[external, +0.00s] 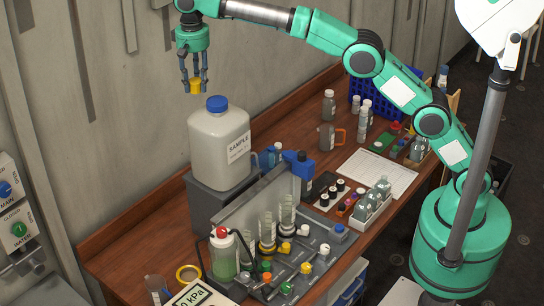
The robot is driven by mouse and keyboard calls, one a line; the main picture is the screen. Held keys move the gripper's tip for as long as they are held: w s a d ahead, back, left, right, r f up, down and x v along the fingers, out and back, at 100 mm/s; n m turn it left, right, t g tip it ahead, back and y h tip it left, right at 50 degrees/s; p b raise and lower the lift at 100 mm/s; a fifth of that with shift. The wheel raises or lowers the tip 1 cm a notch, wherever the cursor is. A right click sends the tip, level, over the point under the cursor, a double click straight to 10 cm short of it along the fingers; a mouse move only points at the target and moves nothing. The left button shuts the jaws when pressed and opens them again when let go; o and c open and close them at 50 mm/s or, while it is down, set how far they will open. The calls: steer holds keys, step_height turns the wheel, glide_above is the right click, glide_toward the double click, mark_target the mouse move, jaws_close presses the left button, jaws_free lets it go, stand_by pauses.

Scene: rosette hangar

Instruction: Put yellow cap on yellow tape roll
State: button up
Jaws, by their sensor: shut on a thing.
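My gripper (194,80) is at the upper left, high above the bench, with its fingers pointing down. It is shut on the yellow cap (196,87), a small yellow piece between the fingertips. The gripper and cap are above and slightly left of the blue lid of the large sample jug, apart from it. The yellow tape roll (179,273) lies flat at the near left of the bench, well below the gripper, with its hole facing up.
The white sample jug (212,150) stands on a grey box (208,198). A bottle of green liquid (222,258) with a red top stands right of the tape roll. A pressure display (196,296) and a beaker (157,287) are near it. A rack with colored knobs (284,268) lies further right.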

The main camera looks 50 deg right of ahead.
steer(key=s+a+f, duration=0.1)
steer(key=a+f, duration=0.2)
steer(key=a, duration=0.3)
steer(key=n, duration=0.3)
glide_above(194, 272)
steer(key=w, duration=0.3)
step_height(194, 272, down, 28)
steer(key=s+a+f, duration=0.1)
steer(key=s+f, duration=0.1)
steer(key=f, duration=0.3)
steer(key=s+a+f+n, duration=0.1)
steer(key=s+f, duration=0.1)
steer(key=f, duration=0.4)
steer(key=s+a+f, duration=0.1)
steer(key=s+f, duration=0.1)
steer(key=f, duration=0.3)
steer(key=shift+s+f+p, duration=0.2)
steer(key=shift+s+p, duration=0.15)
steer(key=shift+s, duration=0.05)
steer(key=shift+f, duration=3.05)
steer(key=shift+f, duration=0.1)
steer(key=shift+f, duration=1.8)
